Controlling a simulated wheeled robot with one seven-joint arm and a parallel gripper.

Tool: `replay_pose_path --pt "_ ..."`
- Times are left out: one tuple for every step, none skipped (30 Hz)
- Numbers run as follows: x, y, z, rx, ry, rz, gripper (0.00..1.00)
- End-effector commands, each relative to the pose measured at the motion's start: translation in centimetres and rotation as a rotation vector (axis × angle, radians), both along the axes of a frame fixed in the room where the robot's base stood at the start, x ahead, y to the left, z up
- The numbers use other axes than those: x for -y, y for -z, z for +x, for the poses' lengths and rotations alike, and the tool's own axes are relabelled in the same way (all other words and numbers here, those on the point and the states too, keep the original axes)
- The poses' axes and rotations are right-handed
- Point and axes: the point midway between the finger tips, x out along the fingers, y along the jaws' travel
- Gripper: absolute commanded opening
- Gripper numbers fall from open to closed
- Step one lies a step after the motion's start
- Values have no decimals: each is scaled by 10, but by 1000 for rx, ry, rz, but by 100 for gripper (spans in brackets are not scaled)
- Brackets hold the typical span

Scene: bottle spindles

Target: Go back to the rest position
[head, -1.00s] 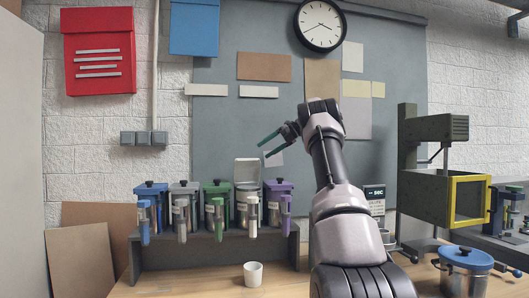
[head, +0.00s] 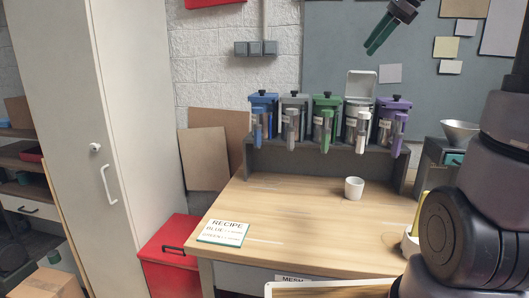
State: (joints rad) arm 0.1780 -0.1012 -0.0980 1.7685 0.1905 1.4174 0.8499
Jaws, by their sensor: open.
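My gripper (head: 373,46) hangs at the top right of the head view, in front of the grey wall board. Its green fingers point down and to the left. It is open, with nothing seen between the fingers. It appears above the row of canisters and apart from them. My arm fills the right edge, and the link joining it to the gripper is out of the picture.
Several canisters with coloured lids, among them a blue one (head: 262,100) and a white one with its lid up (head: 360,84), stand on a dark rack. A white cup (head: 354,188) and a recipe card (head: 223,232) are on the wooden table (head: 280,215). A funnel (head: 460,132) stands right.

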Motion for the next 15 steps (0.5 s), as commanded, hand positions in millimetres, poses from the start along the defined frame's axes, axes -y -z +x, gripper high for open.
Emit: replay_pose_path --pt "-12 5 -26 55 -87 -74 66" --pt "-16 9 -40 89 -141 -124 66" --pt "-22 16 -58 134 -216 -192 66" --pt "-27 22 -72 167 -272 -242 66" --pt "-30 28 -85 199 -331 -294 66" --pt "-35 37 -102 243 -408 -363 66" --pt "-38 44 -116 274 -465 -415 66" --pt "-40 51 -128 305 -524 -467 66" --pt "-43 62 -143 343 -598 -532 66" --pt "-45 69 -154 370 -651 -581 66" --pt "-46 76 -164 396 -703 -625 66" --pt "-47 86 -176 425 -765 -680 66" --pt "-48 92 -184 446 -807 -720 66" --pt "-48 98 -190 463 -846 -755 66" --pt "-49 105 -198 483 -890 -793 66"
